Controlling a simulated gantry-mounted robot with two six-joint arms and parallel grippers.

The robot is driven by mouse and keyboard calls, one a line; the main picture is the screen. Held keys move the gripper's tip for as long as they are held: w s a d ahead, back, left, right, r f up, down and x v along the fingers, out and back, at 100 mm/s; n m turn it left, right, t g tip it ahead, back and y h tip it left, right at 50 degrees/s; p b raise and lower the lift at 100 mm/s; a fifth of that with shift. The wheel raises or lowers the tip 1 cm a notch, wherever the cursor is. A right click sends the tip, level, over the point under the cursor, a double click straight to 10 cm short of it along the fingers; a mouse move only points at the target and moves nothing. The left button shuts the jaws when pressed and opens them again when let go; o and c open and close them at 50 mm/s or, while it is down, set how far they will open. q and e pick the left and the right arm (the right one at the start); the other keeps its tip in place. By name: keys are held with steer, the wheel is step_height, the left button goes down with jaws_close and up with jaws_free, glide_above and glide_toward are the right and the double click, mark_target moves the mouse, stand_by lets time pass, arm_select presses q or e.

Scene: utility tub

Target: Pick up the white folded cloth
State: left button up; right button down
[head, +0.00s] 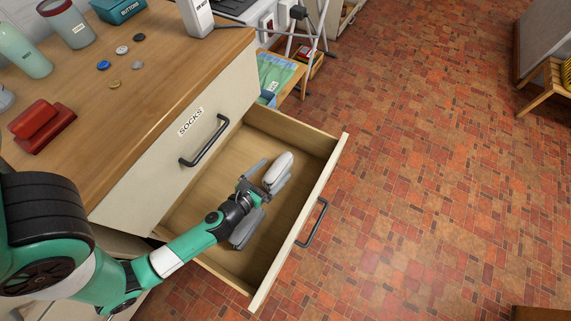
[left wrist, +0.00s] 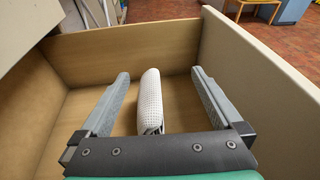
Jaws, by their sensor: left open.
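The white folded cloth (head: 279,170) is in the open wooden drawer (head: 318,142), toward its far end. In the left wrist view the cloth (left wrist: 150,98) stands narrow and upright-looking between my fingers, with a gap on each side. My left gripper (head: 268,178) is inside the drawer, open, with its fingers on either side of the cloth. In the left wrist view its two grey fingers (left wrist: 160,80) are spread and not touching the cloth. The near end of the cloth is hidden behind the gripper's dark body. My right gripper is not in view.
The drawer front with its dark handle (head: 312,222) stands at the right. An upper drawer labelled SOCKS (head: 190,121) is shut above it. The counter holds a red object (head: 42,125), several buttons and cups. The brick floor (head: 440,180) is open to the right.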

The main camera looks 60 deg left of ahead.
mark_target(270, 172)
arm_select(q)
steer(key=s+f+g, duration=0.1)
steer(key=s+f, duration=0.2)
steer(key=s, duration=0.3)
steer(key=x, duration=0.7)
steer(key=shift+d+f, duration=0.2)
steer(key=shift+f, duration=0.05)
steer(key=shift+a+f+g, duration=0.1)
steer(key=shift+f+g, duration=0.2)
steer(key=b+x, duration=0.2)
steer(key=x, duration=0.2)
steer(key=shift+w+f, duration=0.1)
steer(key=shift+f, duration=0.1)
steer(key=shift+w, duration=0.25)
steer(key=shift+s, duration=0.1)
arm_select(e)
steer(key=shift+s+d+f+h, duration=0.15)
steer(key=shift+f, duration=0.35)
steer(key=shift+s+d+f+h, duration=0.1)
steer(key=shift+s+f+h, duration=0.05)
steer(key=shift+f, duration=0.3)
arm_select(q)
steer(key=shift+c, duration=0.7)
steer(key=c, duration=1.2)
